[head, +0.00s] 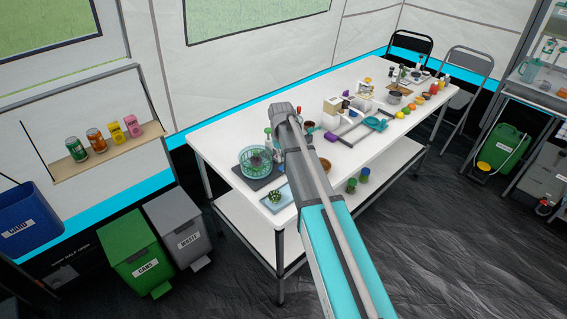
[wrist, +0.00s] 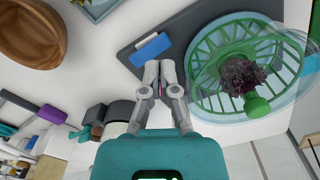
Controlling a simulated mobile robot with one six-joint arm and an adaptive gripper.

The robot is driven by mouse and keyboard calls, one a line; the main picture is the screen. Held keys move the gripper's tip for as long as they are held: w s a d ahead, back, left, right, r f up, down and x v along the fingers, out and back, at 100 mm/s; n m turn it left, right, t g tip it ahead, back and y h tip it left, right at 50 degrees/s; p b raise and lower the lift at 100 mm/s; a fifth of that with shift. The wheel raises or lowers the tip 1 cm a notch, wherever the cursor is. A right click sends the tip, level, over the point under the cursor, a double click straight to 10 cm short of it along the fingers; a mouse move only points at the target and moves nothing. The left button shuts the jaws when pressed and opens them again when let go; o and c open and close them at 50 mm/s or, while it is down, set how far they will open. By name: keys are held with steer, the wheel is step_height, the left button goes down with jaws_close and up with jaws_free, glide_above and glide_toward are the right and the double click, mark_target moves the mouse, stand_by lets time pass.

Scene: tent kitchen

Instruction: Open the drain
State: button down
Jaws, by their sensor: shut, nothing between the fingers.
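A salad spinner with a green slatted basket (wrist: 208,62) inside a clear bowl (wrist: 291,88) stands on a dark grey board (wrist: 128,53). Dark purple leaves (wrist: 240,75) sit in the basket. A small blue block with a pale edge (wrist: 151,47) lies on the board beside the bowl. No part is clearly recognisable as a drain. My gripper (wrist: 160,88) is shut and empty. Its fingertips point at the board, between the blue block and the bowl, and look apart from both. In the head view the spinner (head: 256,160) is at the table's left end; my arm hides the gripper.
A brown wooden bowl (wrist: 30,38) is at the upper left of the wrist view. A light blue tray (head: 276,198) lies at the table's (head: 222,160) front edge. Bottles, pans and fruit crowd its far side. Green (head: 135,252) and grey bins (head: 180,230) stand on the floor.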

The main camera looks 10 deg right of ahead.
mark_target(281, 168)
steer(key=shift+r+p, duration=1.6)
steer(key=shift+r, duration=0.2)
steer(key=shift+s, duration=0.1)
steer(key=s+r+p, duration=0.1)
steer(key=s, duration=2.4)
steer(key=shift+s+d+r, duration=0.15)
steer(key=shift+s+d, duration=0.05)
steer(key=shift+d, duration=0.15)
